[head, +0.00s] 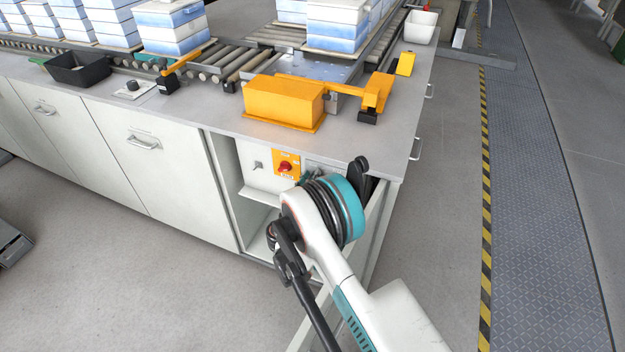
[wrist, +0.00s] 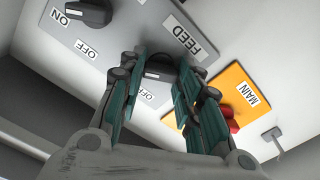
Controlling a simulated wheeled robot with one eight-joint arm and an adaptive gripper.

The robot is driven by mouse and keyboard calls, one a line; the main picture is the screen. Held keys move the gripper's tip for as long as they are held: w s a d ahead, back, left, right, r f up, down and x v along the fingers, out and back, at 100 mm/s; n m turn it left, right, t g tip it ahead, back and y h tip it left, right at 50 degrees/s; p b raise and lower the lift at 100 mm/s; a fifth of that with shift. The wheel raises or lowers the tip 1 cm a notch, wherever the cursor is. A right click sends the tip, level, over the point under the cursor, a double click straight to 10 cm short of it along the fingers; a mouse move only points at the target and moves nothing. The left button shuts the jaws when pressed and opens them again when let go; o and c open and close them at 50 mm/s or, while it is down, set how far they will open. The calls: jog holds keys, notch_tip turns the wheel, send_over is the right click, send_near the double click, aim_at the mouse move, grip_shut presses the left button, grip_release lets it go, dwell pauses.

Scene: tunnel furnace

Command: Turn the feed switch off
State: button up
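The feed switch (wrist: 160,66) is a dark knob on a grey panel in the wrist view, below a white FEED label (wrist: 188,41). My gripper (wrist: 160,73) is open, with its two teal-padded fingers on either side of this knob. The fingers hide part of the knob, so I cannot tell its setting or whether they touch it. An OFF label (wrist: 148,95) shows between the fingers. In the head view my wrist reaches into the open cabinet bay and hides most of the feed panel.
An orange MAIN plate (wrist: 241,93) with a red knob (wrist: 231,118) lies close beside my right finger. Another black switch (wrist: 90,14) with ON and OFF labels sits at the upper left. Bay walls and the countertop (head: 218,105) surround my wrist. The floor (head: 150,260) in front is clear.

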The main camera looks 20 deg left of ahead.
jog(key=c, duration=0.3)
jog(key=shift+n, duration=0.3)
jog(key=n, duration=1.1)
jog(key=shift+a+f, duration=0.15)
jog(key=shift+f, duration=0.05)
jog(key=shift+n, duration=0.3)
jog(key=o, duration=1.1)
jog(key=shift+c, duration=0.2)
